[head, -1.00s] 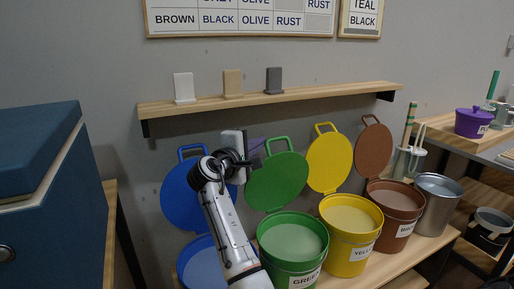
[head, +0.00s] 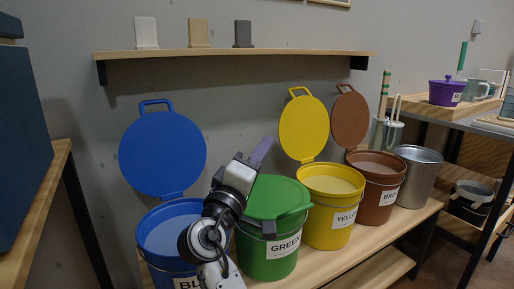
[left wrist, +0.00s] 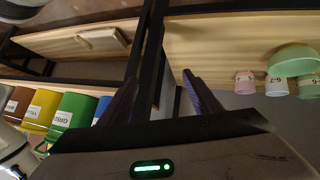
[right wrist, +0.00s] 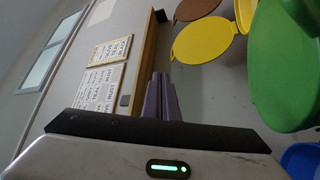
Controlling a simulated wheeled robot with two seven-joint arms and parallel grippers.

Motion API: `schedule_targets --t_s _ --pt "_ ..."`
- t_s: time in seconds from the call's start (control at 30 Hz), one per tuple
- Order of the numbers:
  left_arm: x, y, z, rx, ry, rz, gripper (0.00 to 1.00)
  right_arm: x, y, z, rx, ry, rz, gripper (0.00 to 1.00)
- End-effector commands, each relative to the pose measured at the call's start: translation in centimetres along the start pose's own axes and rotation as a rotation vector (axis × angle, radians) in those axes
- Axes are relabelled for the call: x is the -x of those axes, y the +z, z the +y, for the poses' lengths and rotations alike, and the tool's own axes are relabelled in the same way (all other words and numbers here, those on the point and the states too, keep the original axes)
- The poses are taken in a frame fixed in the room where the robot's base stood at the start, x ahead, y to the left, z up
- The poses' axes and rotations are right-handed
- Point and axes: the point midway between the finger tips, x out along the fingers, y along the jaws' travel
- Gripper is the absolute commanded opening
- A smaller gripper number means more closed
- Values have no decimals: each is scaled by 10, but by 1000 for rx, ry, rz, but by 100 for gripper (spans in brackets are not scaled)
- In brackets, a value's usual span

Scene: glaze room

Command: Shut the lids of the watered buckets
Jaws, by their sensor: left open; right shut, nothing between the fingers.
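The green bucket (head: 268,252) has its green lid (head: 275,195) down over its mouth; whether it is fully seated I cannot tell. The blue bucket (head: 160,262) is open, its blue lid (head: 163,150) upright behind it. The yellow bucket (head: 326,228) and brown bucket (head: 372,196) are open, with the yellow lid (head: 303,128) and brown lid (head: 350,119) upright; both show pale or brownish contents. My right gripper (head: 262,151) is shut and empty, above and behind the green lid. My left gripper (left wrist: 160,100) is open and empty, outside the head view.
A metal bucket (head: 417,178) stands right of the brown one on the wooden bench (head: 350,258). A wall shelf (head: 230,58) with three small tiles hangs above. A dark blue cabinet (head: 22,150) is at left. A side table (head: 455,118) at right holds a purple pot (head: 447,92).

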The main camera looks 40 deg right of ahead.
Motion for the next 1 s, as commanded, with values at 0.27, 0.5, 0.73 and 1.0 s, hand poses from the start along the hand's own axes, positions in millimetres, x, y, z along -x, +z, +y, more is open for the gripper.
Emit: schedule_targets --t_s 0.27,0.5,0.73,1.0 --pt "1 -7 7 12 27 42 57 10 12 -9 1 -2 0 0" --pt "3 -10 8 14 30 49 57 11 13 -9 1 -1 0 0" --pt "3 -10 8 14 30 50 57 11 13 -9 2 -2 0 0" --pt "8 -13 6 5 16 34 57 4 4 13 -2 0 -1 0"
